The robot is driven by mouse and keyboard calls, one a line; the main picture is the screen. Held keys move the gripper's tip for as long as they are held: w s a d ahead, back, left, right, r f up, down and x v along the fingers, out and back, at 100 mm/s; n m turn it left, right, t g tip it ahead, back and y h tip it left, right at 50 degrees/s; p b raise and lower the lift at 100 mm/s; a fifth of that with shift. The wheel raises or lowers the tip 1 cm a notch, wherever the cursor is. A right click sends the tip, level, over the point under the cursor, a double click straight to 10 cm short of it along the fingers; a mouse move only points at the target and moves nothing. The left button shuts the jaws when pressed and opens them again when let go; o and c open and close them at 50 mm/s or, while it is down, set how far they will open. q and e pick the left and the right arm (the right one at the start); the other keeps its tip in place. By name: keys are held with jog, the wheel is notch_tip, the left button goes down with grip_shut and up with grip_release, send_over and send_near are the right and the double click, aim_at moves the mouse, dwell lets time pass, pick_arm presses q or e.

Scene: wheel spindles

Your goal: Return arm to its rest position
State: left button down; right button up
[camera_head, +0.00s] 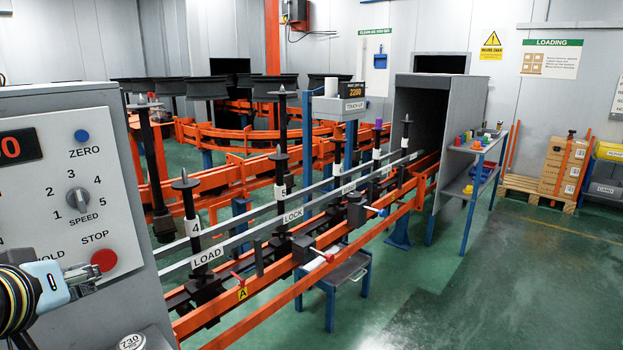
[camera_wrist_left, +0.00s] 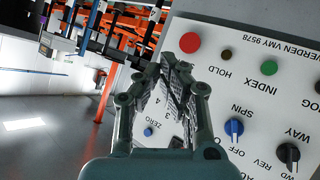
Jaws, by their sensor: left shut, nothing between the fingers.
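My left gripper (camera_head: 88,279) is at the lower left of the head view, in front of the lower part of the grey control panel (camera_head: 40,190). In the left wrist view its fingers (camera_wrist_left: 172,62) are closed together and empty, with the panel (camera_wrist_left: 255,90) behind them. The red STOP button (camera_head: 104,260) is just above and right of the gripper in the head view. It also shows in the wrist view (camera_wrist_left: 190,42), beside the fingertips. The fingers hide part of the speed scale. I cannot tell whether they touch the panel. My right gripper is not in view.
The speed knob (camera_head: 77,198) and blue ZERO button (camera_head: 82,136) are on the panel. Right of it, an orange conveyor rail (camera_head: 300,285) carries upright black spindles (camera_head: 186,215) toward a grey tunnel (camera_head: 462,110). Green floor (camera_head: 500,290) lies open at the right.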

pick_arm(q)
jog(key=s+d+f+m+g+h, duration=0.1)
jog(key=s+d+f+m+g, duration=0.25)
jog(key=s, duration=0.75)
jog(key=s+d+f+m+g, duration=0.1)
jog(key=s+f+m+g, duration=0.2)
jog(key=s+f+g, duration=0.5)
jog(key=s+a+f+t+b, duration=0.1)
jog(key=s+f+b, duration=0.15)
jog(key=f, duration=0.85)
jog(key=s+f+b, duration=0.1)
jog(key=f+b, duration=0.2)
jog(key=f, duration=0.7)
jog(key=s+a+f+t+b, duration=0.1)
jog(key=f+b, duration=0.2)
jog(key=f, duration=0.8)
jog(key=s+f+b, duration=0.3)
jog(key=s+f, duration=0.6)
jog(key=f, duration=0.3)
jog(key=s+a+f+g+b, duration=0.1)
jog(key=s+f+b, duration=0.3)
jog(key=s+f, duration=0.6)
notch_tip(320, 180, down, 2)
jog(key=shift+a+f, duration=0.15)
jog(key=shift+f, duration=0.05)
jog(key=shift+s+g, duration=0.1)
jog(key=shift+g, duration=0.25)
jog(key=shift+b, duration=0.3)
